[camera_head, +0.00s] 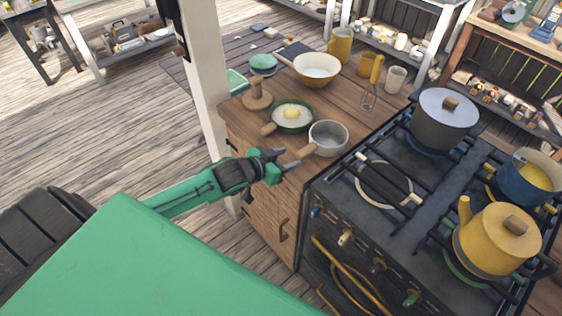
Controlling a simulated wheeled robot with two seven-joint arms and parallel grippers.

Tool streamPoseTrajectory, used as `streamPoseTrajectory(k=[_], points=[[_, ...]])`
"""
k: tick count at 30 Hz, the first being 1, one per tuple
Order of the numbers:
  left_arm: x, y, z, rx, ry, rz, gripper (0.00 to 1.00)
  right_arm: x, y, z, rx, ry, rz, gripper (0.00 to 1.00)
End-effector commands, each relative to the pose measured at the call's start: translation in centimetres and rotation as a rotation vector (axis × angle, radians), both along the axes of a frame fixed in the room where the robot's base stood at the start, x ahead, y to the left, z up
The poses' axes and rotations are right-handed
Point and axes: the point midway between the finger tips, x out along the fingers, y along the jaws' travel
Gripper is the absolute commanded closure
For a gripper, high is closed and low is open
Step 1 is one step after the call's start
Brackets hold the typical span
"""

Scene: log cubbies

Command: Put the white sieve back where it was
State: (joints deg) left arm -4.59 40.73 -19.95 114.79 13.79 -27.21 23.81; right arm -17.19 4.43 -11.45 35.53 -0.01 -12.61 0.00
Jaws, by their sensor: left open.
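A whitish round vessel with a long handle (328,138), which looks like the white sieve, sits at the front right corner of the wooden counter, beside the stove. Its handle points left and towards me. I cannot make out any mesh in it. My left gripper (277,164) is open at the counter's front edge, with its fingers at the outer end of this handle. I cannot tell whether they touch it. My right gripper is not in view.
On the counter (262,135) are a green pan (291,116), a wooden stand (257,93), a bowl (316,69), a whisk (371,88) and cups. The stove on the right holds a grey pot (444,119), a yellow kettle (496,238) and a blue pot (529,176). A white post (205,65) rises at the counter's left.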

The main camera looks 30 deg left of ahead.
Motion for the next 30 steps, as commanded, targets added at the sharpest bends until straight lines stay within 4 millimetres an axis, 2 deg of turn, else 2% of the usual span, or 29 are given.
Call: streamPoseTrajectory(k=[7,25,28,30], points=[[-1.6,0.6,0.7,0.000,-0.001,-0.001,0.51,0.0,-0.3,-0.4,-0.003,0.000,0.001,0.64],[-1.8,0.5,0.7,0.001,0.003,0.000,0.51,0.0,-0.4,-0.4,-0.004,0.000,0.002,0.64],[-2.8,-0.1,0.1,0.011,0.032,0.011,0.51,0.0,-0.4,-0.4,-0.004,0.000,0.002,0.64],[-4.2,-0.9,-0.8,0.028,0.076,0.027,0.51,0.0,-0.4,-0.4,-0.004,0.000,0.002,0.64]])
